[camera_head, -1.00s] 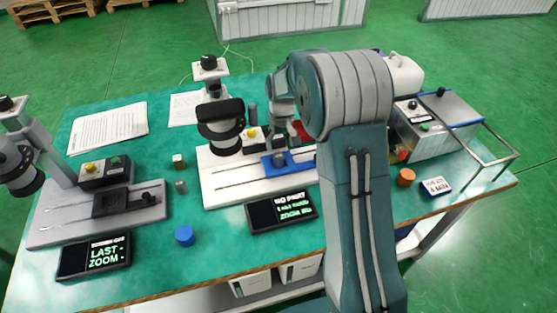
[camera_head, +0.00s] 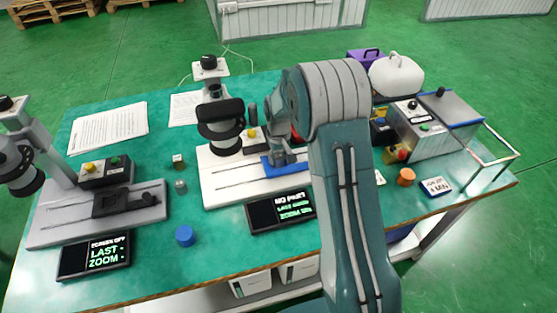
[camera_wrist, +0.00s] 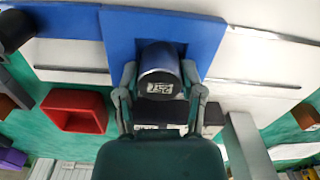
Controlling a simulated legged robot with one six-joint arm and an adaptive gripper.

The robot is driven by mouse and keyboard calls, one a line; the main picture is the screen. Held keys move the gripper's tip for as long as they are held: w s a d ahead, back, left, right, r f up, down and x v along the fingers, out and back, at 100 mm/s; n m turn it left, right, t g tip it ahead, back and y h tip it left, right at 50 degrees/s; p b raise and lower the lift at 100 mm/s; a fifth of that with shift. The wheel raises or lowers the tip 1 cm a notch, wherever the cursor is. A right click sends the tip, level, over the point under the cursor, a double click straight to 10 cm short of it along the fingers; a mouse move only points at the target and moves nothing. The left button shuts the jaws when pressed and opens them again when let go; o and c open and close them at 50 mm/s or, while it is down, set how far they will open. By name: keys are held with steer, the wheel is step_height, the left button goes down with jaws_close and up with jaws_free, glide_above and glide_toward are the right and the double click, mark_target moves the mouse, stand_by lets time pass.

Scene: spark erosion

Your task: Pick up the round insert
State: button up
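In the wrist view the round insert (camera_wrist: 160,62), a dark blue-grey cylinder with white print on its dark end, stands at the blue holder (camera_wrist: 116,28). The fingers of my gripper (camera_wrist: 160,80) lie close on both sides of it; I cannot tell whether they touch it. In the head view my gripper (camera_head: 279,152) is low over the blue holder (camera_head: 272,171) on the white microscope base (camera_head: 225,185). The insert cannot be made out there behind my gripper.
A black screen (camera_head: 280,212) lies in front of the base, and a microscope head (camera_head: 220,135) stands close left of my gripper. A red open box (camera_wrist: 75,110) shows in the wrist view. A blue cylinder (camera_head: 185,236) stands on open green tabletop.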

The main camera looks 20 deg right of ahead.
mark_target(278, 155)
jaws_close()
steer(key=shift+r, duration=0.4)
step_height(278, 155, up, 2)
steer(key=shift+r, duration=0.1)
steer(key=s+r, duration=1)
steer(key=s, duration=0.4)
steer(key=shift+a, duration=0.4)
